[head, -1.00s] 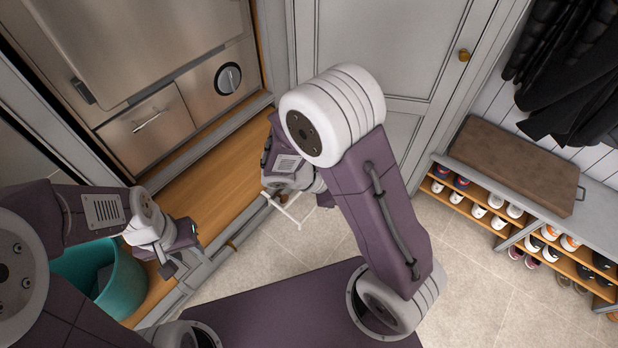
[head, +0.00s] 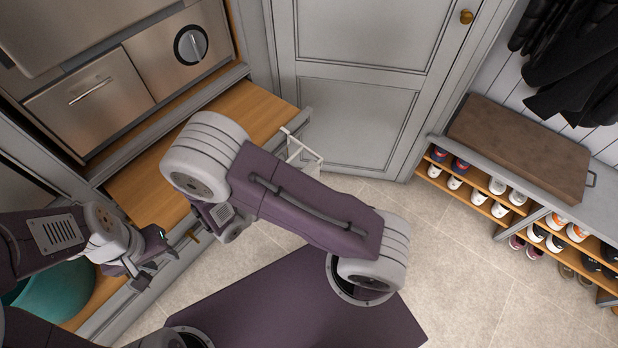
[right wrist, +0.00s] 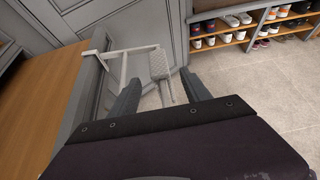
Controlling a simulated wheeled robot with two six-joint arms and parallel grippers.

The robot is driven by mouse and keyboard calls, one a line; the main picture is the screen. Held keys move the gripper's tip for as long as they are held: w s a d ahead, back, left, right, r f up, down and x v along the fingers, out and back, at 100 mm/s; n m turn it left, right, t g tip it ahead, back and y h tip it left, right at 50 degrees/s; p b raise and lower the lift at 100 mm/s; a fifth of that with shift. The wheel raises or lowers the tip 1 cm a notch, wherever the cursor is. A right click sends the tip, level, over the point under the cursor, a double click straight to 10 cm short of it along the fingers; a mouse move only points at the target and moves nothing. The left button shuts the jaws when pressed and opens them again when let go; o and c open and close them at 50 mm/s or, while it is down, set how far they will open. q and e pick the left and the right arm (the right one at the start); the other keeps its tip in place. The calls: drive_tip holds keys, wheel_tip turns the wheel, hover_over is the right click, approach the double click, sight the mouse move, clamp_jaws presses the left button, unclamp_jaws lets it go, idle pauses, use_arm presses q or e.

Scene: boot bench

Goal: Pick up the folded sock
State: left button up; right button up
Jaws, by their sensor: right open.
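I cannot make out a folded sock for certain in either view. In the right wrist view a pale, textured thing (right wrist: 160,66) with a narrow lower end shows between the fingers of my right gripper (right wrist: 160,80), beyond their tips. I cannot tell what it is. The right gripper is open and nothing is visibly clamped in it; in the head view my own arm hides its fingers. My left gripper (head: 150,268) is beside the teal tub at the lower left. How far its fingers are apart is unclear.
A white rail frame (head: 303,153) juts from the end of the wooden counter (head: 150,190). A teal tub (head: 55,292) stands at the lower left. A shoe bench with a brown cushion (head: 520,148) and several shoes is at right. Tiled floor (head: 460,265) between is clear.

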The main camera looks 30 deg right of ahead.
sight(305, 172)
drive_tip(key=x, duration=0.3)
drive_tip(key=b+x, duration=0.1)
drive_tip(key=x, duration=0.1)
drive_tip(key=shift+w+d+r, duration=0.1)
drive_tip(key=shift+d, duration=0.3)
clamp_jaws()
